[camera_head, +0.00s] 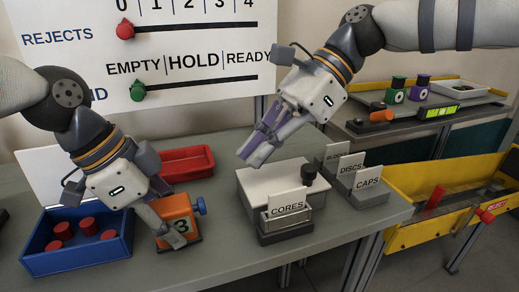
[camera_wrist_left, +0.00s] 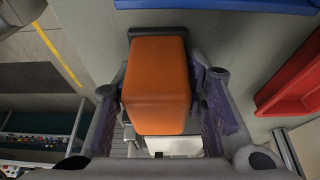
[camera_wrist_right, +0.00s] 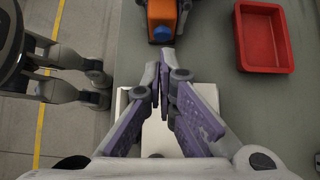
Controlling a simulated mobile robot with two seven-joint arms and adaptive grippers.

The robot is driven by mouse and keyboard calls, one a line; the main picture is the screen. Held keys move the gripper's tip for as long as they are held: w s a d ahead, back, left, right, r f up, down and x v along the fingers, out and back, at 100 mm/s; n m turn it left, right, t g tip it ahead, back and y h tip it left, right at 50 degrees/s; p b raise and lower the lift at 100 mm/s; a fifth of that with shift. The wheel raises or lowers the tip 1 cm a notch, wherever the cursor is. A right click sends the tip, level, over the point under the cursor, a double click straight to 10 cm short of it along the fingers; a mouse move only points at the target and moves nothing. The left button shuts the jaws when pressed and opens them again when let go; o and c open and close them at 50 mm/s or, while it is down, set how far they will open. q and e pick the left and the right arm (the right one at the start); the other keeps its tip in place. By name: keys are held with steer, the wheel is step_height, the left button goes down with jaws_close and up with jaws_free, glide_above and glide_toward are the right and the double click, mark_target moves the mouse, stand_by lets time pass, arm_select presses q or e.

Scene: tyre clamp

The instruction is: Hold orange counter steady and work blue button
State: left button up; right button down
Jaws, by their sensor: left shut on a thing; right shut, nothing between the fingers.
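The orange counter (camera_head: 179,222) stands on the grey table with a number on its face, which reads 3. My left gripper (camera_head: 166,226) is shut around it from above. In the left wrist view the orange body (camera_wrist_left: 158,85) sits between the two fingers. The blue button (camera_head: 200,205) sticks out from the counter's right side; it also shows in the right wrist view (camera_wrist_right: 97,76). My right gripper (camera_head: 252,156) is shut and empty, in the air to the right of the counter, above the pale box. Its fingertips (camera_wrist_right: 166,60) point toward the counter, apart from the button.
A blue tray (camera_head: 76,262) with several red discs stands left of the counter. An empty red tray (camera_head: 186,163) lies behind it.

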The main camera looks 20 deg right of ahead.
arm_select(q)
steer(key=shift+f, duration=0.15)
arm_select(e)
steer(key=shift+d+f, duration=0.1)
steer(key=shift+d, duration=0.9)
steer(key=x, duration=1)
steer(key=shift+a, duration=0.1)
steer(key=shift+a, duration=1.1)
steer(key=v, duration=1)
steer(key=shift+d, duration=0.15)
